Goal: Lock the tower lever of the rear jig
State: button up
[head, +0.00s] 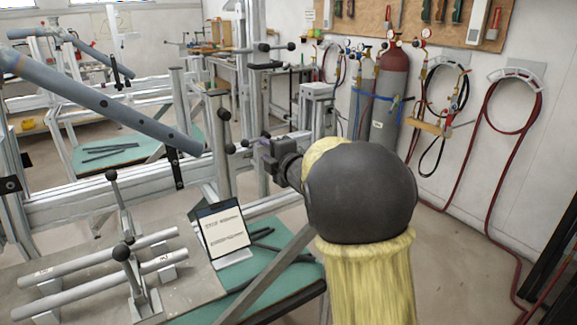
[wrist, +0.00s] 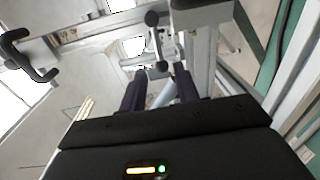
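In the head view my gripper (head: 266,150) reaches left from my dark rounded arm joint to the upright post of a metal jig frame (head: 70,205). A lever with a black ball knob (head: 231,147) is just left of the gripper. In the wrist view the two dark fingers (wrist: 160,76) stand apart. A black knob (wrist: 162,66) shows between their tips, and I cannot tell whether they touch it. Another ball-ended lever (wrist: 152,18) stands beyond. Which lever is the tower lever is unclear.
A slanted grey-blue tube (head: 100,103) crosses the left. A bench (head: 190,290) below carries clamped tubes, upright levers (head: 112,176) and a tablet (head: 224,228). More frame posts (head: 250,100) stand behind the gripper. Gas cylinders (head: 390,90) and hoses line the right wall.

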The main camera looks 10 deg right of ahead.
jog(key=v, duration=0.9)
jog(key=shift+s+d, duration=0.25)
jog(key=shift+s, duration=0.1)
jog(key=shift+w+f, duration=0.1)
jog(key=shift+w, duration=0.05)
